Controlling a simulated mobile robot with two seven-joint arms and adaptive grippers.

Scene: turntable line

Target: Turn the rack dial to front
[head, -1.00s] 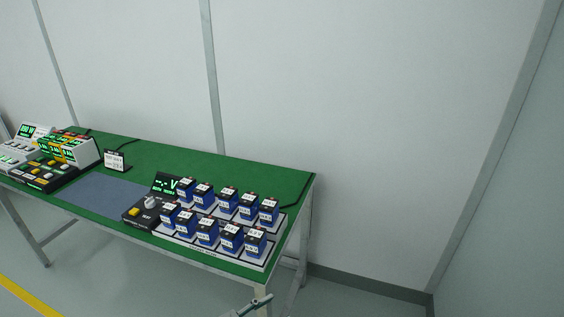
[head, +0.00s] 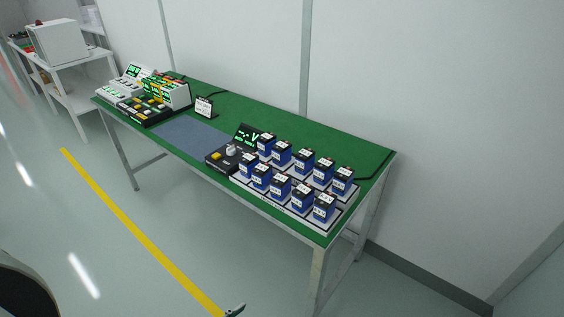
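The dial (head: 231,150) is a pale grey knob on a black control box, with a yellow button to its left and a dark display with green characters behind it. Which way the knob points is too small to tell. The rack (head: 334,224) is a pale tray beside the box, holding two rows of blue batteries (head: 281,184) with black tops and white labels. Only a small grey tip of what seems my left gripper (head: 236,310) shows at the bottom edge, well in front of the table and apart from the dial. My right gripper is not in view.
The green table (head: 330,141) stands along a pale wall. A blue-grey mat (head: 187,139), a small sign (head: 204,107) and instruments (head: 153,92) with green displays are on it. A yellow floor line (head: 130,220) runs in front. The floor before the table is clear.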

